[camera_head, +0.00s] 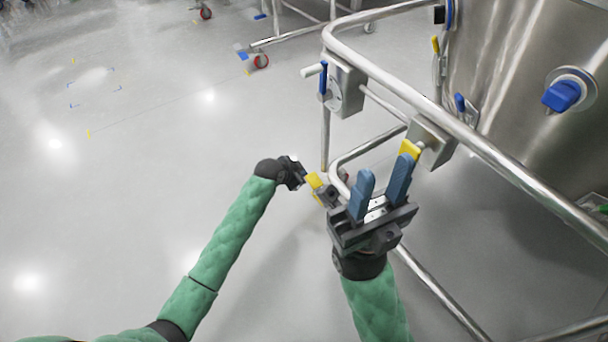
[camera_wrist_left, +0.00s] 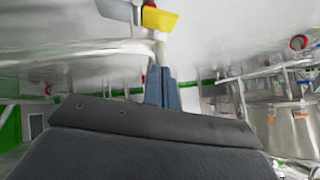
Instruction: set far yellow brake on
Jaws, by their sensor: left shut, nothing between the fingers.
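A yellow brake pedal (camera_head: 315,182) sits low by the foot of the steel frame, beside a dark caster part. My left gripper (camera_head: 303,175) is at its left side, fingers pointing toward it. In the left wrist view the shut, empty blue fingers (camera_wrist_left: 162,88) point up toward a yellow pedal (camera_wrist_left: 160,20), which shows just beyond their tips. I cannot tell whether they touch. My right gripper (camera_head: 386,164) is open, its two blue fingers apart. Another yellow piece (camera_head: 411,149) shows behind its right fingertip, partly hidden.
A steel tube frame (camera_head: 505,165) crosses the right side, around a large steel vessel (camera_head: 500,60) with a blue knob (camera_head: 562,96). A box with a blue lever (camera_head: 345,88) is fixed to the frame. The floor (camera_head: 130,190) at left is clear.

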